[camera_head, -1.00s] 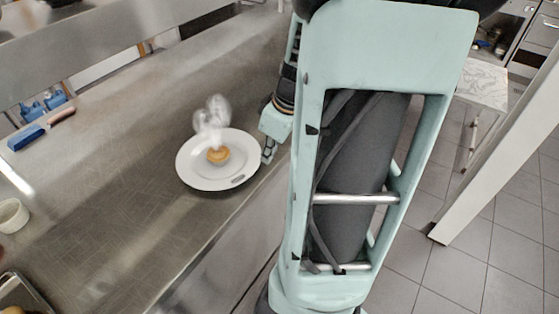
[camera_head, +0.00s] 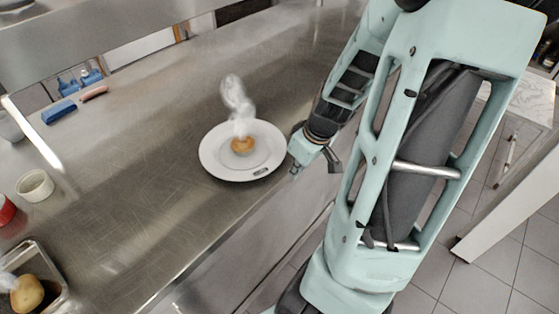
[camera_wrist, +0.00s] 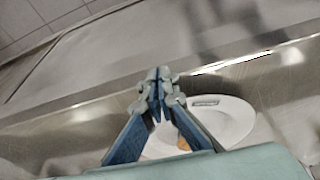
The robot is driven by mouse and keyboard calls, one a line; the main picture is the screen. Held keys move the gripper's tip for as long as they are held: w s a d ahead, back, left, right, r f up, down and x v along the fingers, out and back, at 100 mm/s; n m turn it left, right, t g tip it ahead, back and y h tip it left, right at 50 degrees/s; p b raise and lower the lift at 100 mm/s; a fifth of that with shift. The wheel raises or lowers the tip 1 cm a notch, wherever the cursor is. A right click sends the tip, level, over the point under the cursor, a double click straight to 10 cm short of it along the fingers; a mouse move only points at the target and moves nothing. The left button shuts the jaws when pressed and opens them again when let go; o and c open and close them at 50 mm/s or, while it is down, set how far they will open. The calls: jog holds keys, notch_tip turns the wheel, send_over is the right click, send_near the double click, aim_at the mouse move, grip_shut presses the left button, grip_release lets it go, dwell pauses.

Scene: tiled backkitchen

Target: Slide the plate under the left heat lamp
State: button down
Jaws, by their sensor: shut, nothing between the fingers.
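A white round plate (camera_head: 270,165) with a small steaming brown food item (camera_head: 242,146) on it rests on the steel counter. My gripper (camera_head: 294,172) is just right of the plate's rim in the head view, with its tips close to the edge; whether they touch cannot be told. In the wrist view the shut fingers (camera_wrist: 159,80) stand in front of the plate (camera_wrist: 235,115), hiding part of it and most of the food. I cannot make out the heat lamps in either view.
On the steel counter (camera_head: 160,110) a white bowl (camera_head: 35,186), a blue block-like thing (camera_head: 59,112) and a tray (camera_head: 58,272) with a steaming potato-like item (camera_head: 27,294) stand at the left. A raised steel shelf (camera_head: 100,35) runs along the back. Bare counter lies around the plate.

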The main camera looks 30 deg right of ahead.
aim_at(274, 161)
jog(key=shift+w+a+f, duration=0.15)
jog(key=shift+w+a, duration=0.05)
jog(key=shift+w, duration=0.45)
jog(key=shift+w+a+f, duration=0.2)
jog(key=shift+w, duration=0.5)
jog(key=shift+w+a+f, duration=0.15)
jog(key=shift+w+a, duration=0.05)
jog(key=shift+w, duration=0.55)
jog(key=shift+w+a+b, duration=0.3)
jog(key=shift+w+b, duration=0.05)
jog(key=shift+w, duration=0.6)
jog(key=shift+w+a+b, duration=0.25)
jog(key=shift+w+b, duration=0.05)
jog(key=shift+w, duration=0.6)
jog(key=shift+s, duration=0.15)
